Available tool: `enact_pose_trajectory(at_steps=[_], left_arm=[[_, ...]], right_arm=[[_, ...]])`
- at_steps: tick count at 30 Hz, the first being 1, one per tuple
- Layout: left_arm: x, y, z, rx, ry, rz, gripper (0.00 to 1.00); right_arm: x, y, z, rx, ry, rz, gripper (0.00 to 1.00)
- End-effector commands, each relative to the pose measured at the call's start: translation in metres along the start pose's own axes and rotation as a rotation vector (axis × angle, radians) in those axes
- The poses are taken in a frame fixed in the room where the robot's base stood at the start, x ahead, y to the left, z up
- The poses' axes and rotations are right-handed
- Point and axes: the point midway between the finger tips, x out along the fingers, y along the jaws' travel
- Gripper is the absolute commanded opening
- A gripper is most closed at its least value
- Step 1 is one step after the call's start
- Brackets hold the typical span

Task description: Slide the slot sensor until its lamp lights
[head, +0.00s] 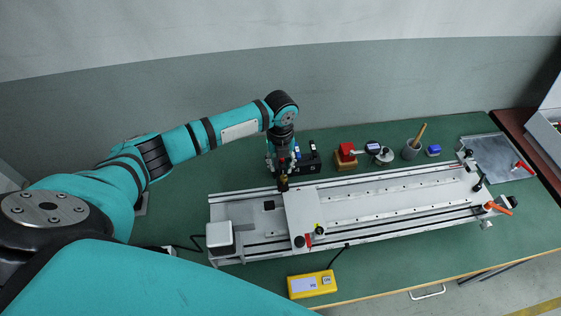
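A long grey rail bed (400,221) lies across the green bench, with a pale flat carriage (304,208) towards its left end. At the carriage's far left corner stands a small dark piece with a brownish top (283,184). I cannot tell whether it is the slot sensor, and no lit lamp can be made out. My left gripper (283,172) points down right over this piece; whether it touches or grips it is too small to tell. My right gripper is out of view.
A yellow box with a display (312,284) lies in front, its cable running to the rail bed. Behind stand a black holder (307,163), a red-and-wood block (347,156), a grey cup (411,149) and a blue item (433,150). A grey tray (494,154) lies far right.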

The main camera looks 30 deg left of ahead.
Motion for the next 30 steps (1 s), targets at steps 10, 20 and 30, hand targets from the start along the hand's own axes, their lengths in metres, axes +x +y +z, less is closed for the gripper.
enact_pose_trajectory(at_steps=[10,20,30], left_arm=[[0.0036,-0.0004,-0.0004,0.001,0.0,-0.001,0.28],[0.0031,-0.0004,-0.0002,0.001,0.0,-0.001,0.0],[0.0032,-0.0025,-0.0001,0.001,0.0,-0.002,0.0]], right_arm=[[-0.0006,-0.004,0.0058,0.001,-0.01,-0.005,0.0],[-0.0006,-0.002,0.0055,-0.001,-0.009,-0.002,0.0],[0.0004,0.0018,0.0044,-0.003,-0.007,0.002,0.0]])
